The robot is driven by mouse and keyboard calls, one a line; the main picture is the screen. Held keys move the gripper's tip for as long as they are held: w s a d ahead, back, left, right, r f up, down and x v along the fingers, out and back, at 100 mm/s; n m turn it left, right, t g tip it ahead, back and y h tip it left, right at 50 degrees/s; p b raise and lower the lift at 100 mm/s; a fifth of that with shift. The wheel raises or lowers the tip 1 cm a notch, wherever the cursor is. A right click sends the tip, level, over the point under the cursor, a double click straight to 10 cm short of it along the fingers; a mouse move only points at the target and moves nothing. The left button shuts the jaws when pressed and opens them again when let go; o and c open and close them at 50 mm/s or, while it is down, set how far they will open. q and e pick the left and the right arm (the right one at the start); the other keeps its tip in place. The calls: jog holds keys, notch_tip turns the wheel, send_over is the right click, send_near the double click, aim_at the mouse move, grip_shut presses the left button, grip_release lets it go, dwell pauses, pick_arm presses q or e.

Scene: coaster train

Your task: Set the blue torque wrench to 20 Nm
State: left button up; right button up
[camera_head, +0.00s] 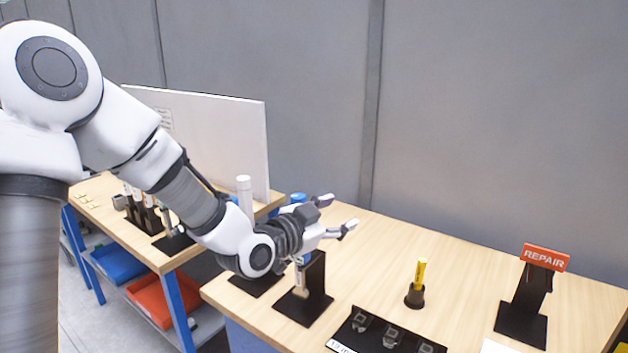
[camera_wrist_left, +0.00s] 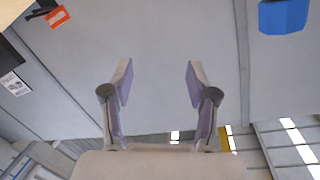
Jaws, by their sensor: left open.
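My left gripper (camera_head: 337,214) is open above the workbench, its fingers pointing right toward the back wall. In the left wrist view the open fingers (camera_wrist_left: 158,78) have nothing between them. A black stand (camera_head: 316,284) below the gripper holds an upright tool (camera_head: 300,278) with a pale lower part and some blue near its top. This may be the blue torque wrench, but its top is partly hidden by my arm and no scale reading is legible. My right gripper is not in view.
A yellow-handled tool (camera_head: 421,272) stands in a dark holder. The REPAIR sign (camera_head: 545,257) is on a black stand at right. A black tray (camera_head: 350,337) lies at the front. A white cylinder (camera_head: 244,195) stands behind my arm. A blue object (camera_wrist_left: 284,16) shows at upper right in the wrist view.

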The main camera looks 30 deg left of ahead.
aim_at(293, 200)
pick_arm(q)
jog(key=s+a+n+p, duration=0.1)
jog(key=a+p, duration=0.1)
jog(key=a, duration=0.2)
jog(key=s+a+n+t+p, duration=0.1)
jog(key=a+n+p, duration=0.1)
jog(key=a+p, duration=0.1)
jog(key=s+a+f+n+p, duration=0.1)
jog(key=a+n+p, duration=0.1)
jog(key=a, duration=0.3)
jog(key=shift+a+f+t+y+p, duration=0.1)
jog(key=shift+t+y+p, duration=0.2)
jog(key=shift+p, duration=0.15)
jog(key=w, duration=0.2)
jog(key=w+d, duration=0.1)
jog(key=w, duration=0.4)
jog(key=shift+w+d, duration=0.1)
jog(key=shift+d, duration=0.05)
grip_shut()
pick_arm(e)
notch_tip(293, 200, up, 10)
